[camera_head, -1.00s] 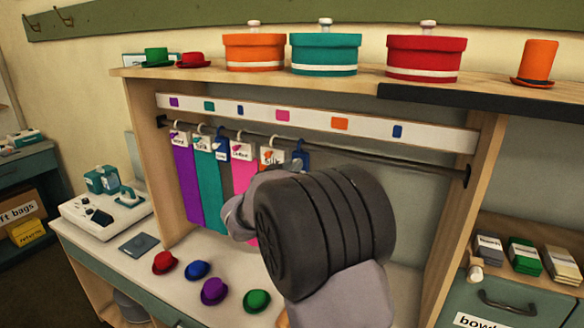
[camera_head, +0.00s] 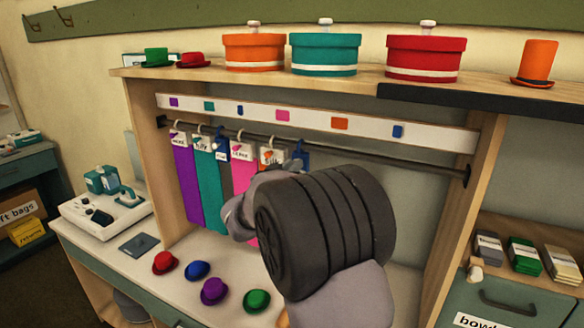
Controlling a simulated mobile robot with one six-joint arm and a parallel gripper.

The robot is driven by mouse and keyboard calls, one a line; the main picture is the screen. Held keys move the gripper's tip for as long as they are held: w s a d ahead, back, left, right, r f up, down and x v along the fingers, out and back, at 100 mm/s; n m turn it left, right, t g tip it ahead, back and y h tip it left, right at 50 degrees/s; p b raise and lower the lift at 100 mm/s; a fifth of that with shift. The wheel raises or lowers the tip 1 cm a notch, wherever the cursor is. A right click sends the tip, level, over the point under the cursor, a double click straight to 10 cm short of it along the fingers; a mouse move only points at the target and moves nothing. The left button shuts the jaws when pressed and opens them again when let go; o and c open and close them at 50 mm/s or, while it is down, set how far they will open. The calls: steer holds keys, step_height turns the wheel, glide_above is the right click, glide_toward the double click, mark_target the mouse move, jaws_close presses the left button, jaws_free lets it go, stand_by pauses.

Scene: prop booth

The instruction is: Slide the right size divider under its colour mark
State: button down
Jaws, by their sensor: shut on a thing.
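Coloured dividers hang from a dark rail: a purple one (camera_head: 187,185), a teal one (camera_head: 209,195), a pink one (camera_head: 242,180) and an orange one (camera_head: 267,159), with white cards at their tops. A small dark blue one (camera_head: 221,154) hangs between teal and pink. A blue divider (camera_head: 304,153) shows at the right end of the row, at my gripper (camera_head: 283,170). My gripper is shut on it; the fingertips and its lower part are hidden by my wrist. A white strip (camera_head: 312,119) above carries purple, teal, blue, pink, orange and blue marks.
The rail (camera_head: 400,157) is bare right of my gripper, below the orange and right-hand blue marks. Small hats, including a purple one (camera_head: 214,291), lie on the counter below. Round boxes (camera_head: 325,55) stand on the shelf above. A wooden side panel (camera_head: 467,210) bounds the right.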

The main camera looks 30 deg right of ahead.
stand_by(0.3)
steer(key=s+d+b, duration=0.7)
steer(key=s+d, duration=0.8)
steer(key=s, duration=0.4)
steer(key=shift+s+b, duration=0.25)
steer(key=shift+b, duration=0.15)
steer(key=c, duration=1.4)
jaws_free()
steer(key=shift+o, duration=0.2)
steer(key=v, duration=1.7)
